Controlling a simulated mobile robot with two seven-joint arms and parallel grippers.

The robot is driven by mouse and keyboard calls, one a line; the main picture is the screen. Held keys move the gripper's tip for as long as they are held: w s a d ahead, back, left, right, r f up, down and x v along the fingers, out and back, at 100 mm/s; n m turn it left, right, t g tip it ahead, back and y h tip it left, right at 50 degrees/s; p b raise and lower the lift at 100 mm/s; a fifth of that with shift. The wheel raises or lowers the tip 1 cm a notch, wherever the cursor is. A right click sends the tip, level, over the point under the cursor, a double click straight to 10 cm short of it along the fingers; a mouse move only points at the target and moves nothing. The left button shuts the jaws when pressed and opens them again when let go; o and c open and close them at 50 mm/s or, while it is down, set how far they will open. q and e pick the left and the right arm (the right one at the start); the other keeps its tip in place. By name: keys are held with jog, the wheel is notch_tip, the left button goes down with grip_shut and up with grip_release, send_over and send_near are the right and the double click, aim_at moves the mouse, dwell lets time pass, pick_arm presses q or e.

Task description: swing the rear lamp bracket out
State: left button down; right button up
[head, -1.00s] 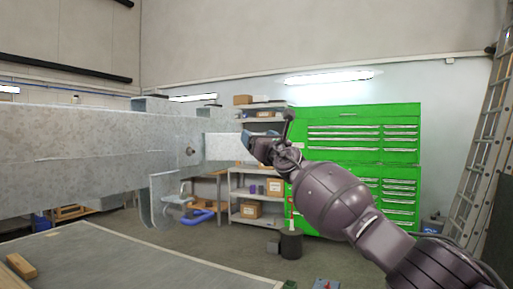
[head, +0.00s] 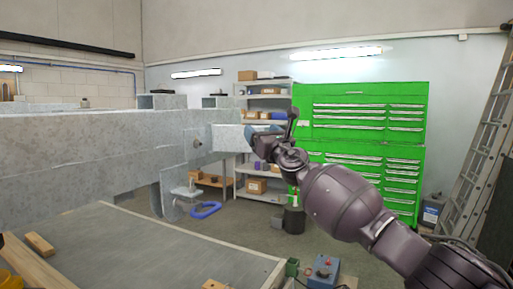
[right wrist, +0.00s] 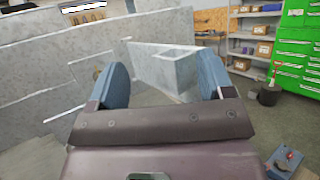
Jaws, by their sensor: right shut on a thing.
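The trailer frame (head: 90,150) is a long grey galvanized beam across the left of the head view. The rear lamp bracket (head: 230,138), a pale galvanized plate, sticks out to the right from the beam's end, beside a round bolt. My right gripper (head: 252,139) is at the bracket's outer end. In the right wrist view, its two blue fingers (right wrist: 163,80) stand on either side of the box-shaped bracket end (right wrist: 172,68). The gripper is shut on the bracket; the exact contact is partly hidden. My left gripper is not in view.
A green tool cabinet (head: 360,140), a shelf rack (head: 262,170) and a ladder (head: 475,150) stand behind. Open floor shows between the frame and cabinet.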

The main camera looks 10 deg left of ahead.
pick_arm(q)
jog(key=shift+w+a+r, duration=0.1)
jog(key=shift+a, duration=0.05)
pick_arm(e)
jog(key=s+f, duration=0.4)
jog(key=s, duration=0.4)
jog(key=shift+s+a+f, duration=0.3)
jog(key=shift+s, duration=0.05)
dwell(0.6)
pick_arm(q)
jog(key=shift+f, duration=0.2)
pick_arm(e)
jog(key=shift+d+f, duration=0.15)
jog(key=shift+f, duration=0.05)
